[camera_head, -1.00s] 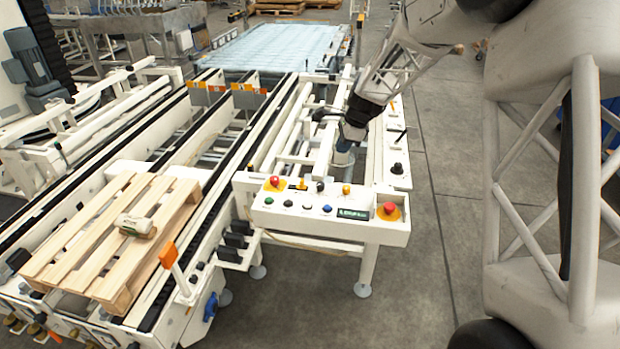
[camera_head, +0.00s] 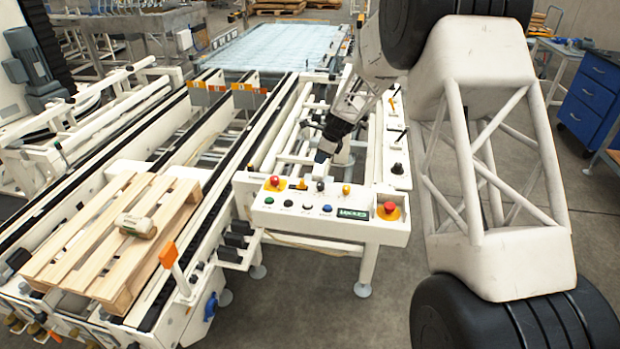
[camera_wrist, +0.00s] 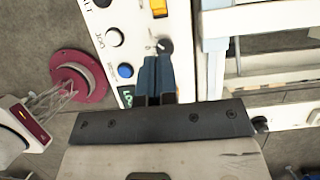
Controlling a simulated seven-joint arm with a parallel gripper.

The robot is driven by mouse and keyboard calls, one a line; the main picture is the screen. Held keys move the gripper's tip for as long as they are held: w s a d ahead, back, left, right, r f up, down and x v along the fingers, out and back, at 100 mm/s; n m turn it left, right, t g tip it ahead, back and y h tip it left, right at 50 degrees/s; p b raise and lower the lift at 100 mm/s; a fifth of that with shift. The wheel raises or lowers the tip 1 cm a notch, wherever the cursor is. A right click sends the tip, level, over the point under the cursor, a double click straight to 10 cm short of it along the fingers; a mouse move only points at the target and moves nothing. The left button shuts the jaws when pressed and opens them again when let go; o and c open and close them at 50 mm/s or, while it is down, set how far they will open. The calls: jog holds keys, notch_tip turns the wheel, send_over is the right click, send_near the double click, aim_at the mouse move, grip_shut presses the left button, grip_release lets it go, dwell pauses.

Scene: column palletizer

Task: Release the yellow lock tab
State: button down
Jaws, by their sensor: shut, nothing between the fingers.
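A small yellow tab (camera_head: 301,184) sits on the rear row of the white control panel (camera_head: 262,215), left of a black knob (camera_head: 320,186). In the wrist view the yellow tab (camera_wrist: 159,7) is cut by the top edge, just beyond the black knob (camera_wrist: 165,46). A second small yellow piece (camera_head: 346,189) sits right of the knob. My gripper (camera_head: 321,158) is over the panel's rear edge. In the wrist view its blue-grey fingers (camera_wrist: 156,62) are shut and empty, with tips close to the black knob. I cannot tell whether they touch it.
Two red stop buttons sit at the panel's left (camera_head: 274,181) and right (camera_head: 388,208). A blue button (camera_wrist: 125,71) and a white one (camera_wrist: 113,37) lie left of my fingers. White frame rails (camera_wrist: 216,60) stand close on the right. A pallet (camera_head: 75,255) lies at left.

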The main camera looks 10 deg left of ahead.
aim_at(301, 180)
jog(key=shift+f, duration=0.1)
jog(key=shift+x, duration=4.9)
jog(key=shift+a, duration=1.65)
jog(key=v, duration=1)
